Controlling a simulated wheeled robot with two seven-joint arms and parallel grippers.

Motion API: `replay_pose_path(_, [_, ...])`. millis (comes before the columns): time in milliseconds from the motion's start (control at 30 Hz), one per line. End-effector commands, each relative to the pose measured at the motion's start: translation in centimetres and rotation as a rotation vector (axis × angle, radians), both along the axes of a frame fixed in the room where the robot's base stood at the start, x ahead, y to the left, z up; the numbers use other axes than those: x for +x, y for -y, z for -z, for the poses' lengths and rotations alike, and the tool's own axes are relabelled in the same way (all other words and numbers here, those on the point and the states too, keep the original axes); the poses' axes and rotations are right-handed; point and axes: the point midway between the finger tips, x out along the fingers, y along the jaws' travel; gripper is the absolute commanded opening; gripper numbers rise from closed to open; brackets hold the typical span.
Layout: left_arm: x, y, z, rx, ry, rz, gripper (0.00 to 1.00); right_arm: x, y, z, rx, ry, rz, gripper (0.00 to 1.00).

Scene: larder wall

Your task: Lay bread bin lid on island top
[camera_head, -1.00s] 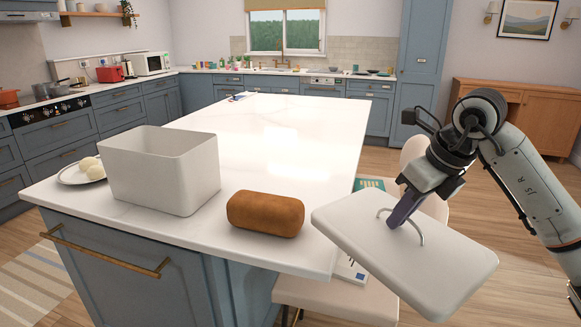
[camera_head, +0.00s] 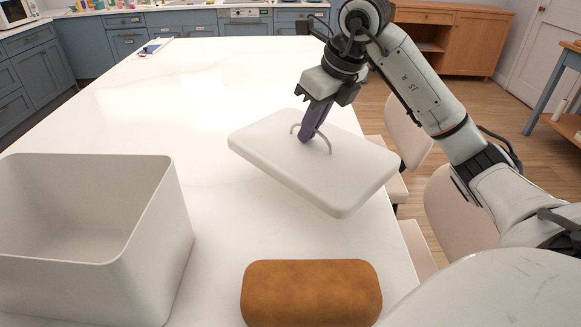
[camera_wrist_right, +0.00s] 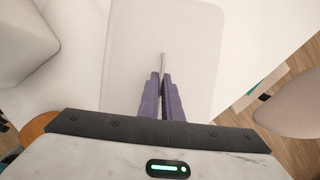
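The bread bin lid (camera_head: 270,148) is a white rounded slab with a thin arched handle. My right gripper (camera_head: 306,134) is shut on the handle and holds the lid tilted, its near right corner lowest. In the right wrist view the purple fingers (camera_wrist_right: 162,100) close on the handle, with the lid (camera_wrist_right: 125,60) behind them. The lid is over the right part of the white island top (camera_head: 200,95); whether it touches the top I cannot tell. The open bread bin (camera_head: 150,235) stands at the left and looks empty. My left gripper is not in view.
A brown loaf (camera_head: 310,290) lies on the island top at the near edge, in front of the lid. Pale chairs (camera_head: 405,130) stand along the right side. The island's middle and far part is clear except for small items (camera_head: 152,48) at the far left.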

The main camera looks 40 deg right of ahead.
Motion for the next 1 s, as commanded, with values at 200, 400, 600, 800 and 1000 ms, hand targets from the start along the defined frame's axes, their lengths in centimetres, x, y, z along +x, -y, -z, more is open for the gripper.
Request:
replay_pose_path(200, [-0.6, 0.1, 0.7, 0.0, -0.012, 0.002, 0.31, -0.1, -0.1, 3.9, 0.002, -0.002, -0.002, 0.0])
replay_pose_path(400, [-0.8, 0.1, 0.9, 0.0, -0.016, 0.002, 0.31, 0.0, -0.1, 5.8, 0.002, 0.0, -0.001, 0.0])
replay_pose_path(600, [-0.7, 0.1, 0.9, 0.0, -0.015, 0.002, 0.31, -0.1, -0.1, 8.7, 0.003, -0.001, -0.001, 0.0])
replay_pose_path(800, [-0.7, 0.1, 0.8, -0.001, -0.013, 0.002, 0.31, 0.0, 0.0, 9.2, 0.0, 0.003, -0.001, 0.0])
replay_pose_path(1000, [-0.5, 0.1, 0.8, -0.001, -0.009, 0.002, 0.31, -0.1, 0.0, 9.4, 0.0, -0.001, -0.001, 0.08])
